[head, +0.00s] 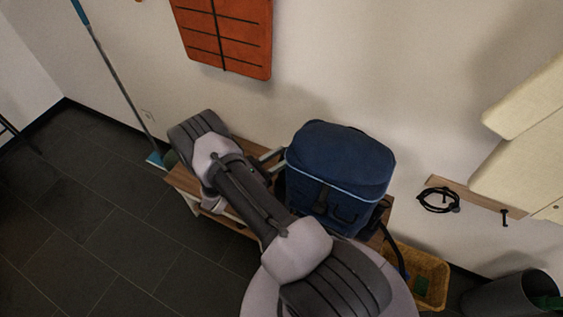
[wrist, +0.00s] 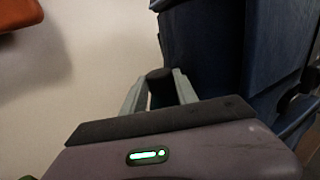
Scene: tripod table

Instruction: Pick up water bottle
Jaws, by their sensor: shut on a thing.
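My gripper (wrist: 158,90) is shut on a small dark, round-topped thing (wrist: 158,75), which appears to be the water bottle. Only its dark top shows between the two grey fingers, and its lower part is hidden by my wrist. In the head view my gripper (head: 274,165) is at the left side of a blue backpack (head: 340,160). My arm hides the held thing there. The backpack also fills the right of the wrist view (wrist: 205,45), close beside the fingers.
The backpack stands on a wooden bench (head: 182,181) against the white wall. A teal broom (head: 118,75) leans at left. An orange board (head: 228,38) hangs above. A yellow basket (head: 428,268) and a grey bin (head: 508,296) are at right. The dark floor at left is clear.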

